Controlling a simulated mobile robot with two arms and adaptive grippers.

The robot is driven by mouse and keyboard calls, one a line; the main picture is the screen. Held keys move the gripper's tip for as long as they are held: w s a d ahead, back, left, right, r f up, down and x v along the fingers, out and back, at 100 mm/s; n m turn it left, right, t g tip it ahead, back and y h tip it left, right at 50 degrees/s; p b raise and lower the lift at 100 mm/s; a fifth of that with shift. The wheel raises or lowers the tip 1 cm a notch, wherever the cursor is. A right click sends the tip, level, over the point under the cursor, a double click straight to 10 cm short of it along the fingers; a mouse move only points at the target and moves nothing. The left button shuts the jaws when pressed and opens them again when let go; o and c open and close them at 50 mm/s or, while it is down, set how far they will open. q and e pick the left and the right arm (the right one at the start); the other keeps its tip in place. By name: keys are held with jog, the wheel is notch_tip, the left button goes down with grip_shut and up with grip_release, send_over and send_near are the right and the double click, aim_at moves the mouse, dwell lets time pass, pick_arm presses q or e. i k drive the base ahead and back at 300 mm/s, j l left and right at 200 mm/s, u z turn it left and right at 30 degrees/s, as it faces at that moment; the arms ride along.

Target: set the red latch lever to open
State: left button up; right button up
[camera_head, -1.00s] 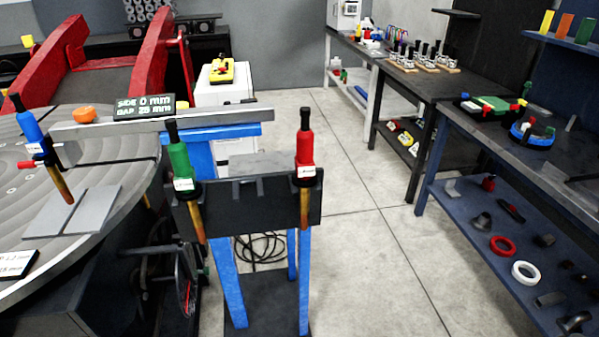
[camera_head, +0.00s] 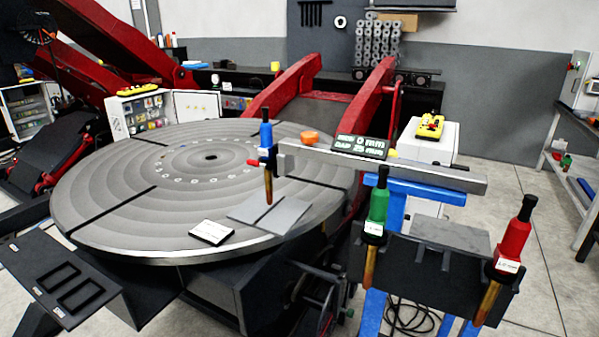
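A small red piece (camera_head: 253,162) sticks out to the left of the holder of the blue-handled torch (camera_head: 266,136), at the left end of a grey bar. It may be the red latch lever, but it is too small to tell its setting. The torch points down at two grey plates (camera_head: 270,214) on the round turntable (camera_head: 120,205). Neither of my grippers shows in this view.
A dark rack (camera_head: 435,265) on a blue stand holds a green-handled torch (camera_head: 377,205) and a red-handled torch (camera_head: 514,238). A dark slotted tray (camera_head: 60,282) is at lower left. Yellow pendants (camera_head: 430,126) lie on cabinets behind. Floor at right is clear.

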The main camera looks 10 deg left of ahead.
aim_at(268, 167)
jog(key=u, duration=0.55)
jog(key=i+j+u, duration=0.1)
jog(key=u, duration=0.35)
jog(key=i+u, duration=0.2)
jog(key=u, duration=0.3)
jog(key=i+u, duration=0.15)
jog(key=u, duration=0.3)
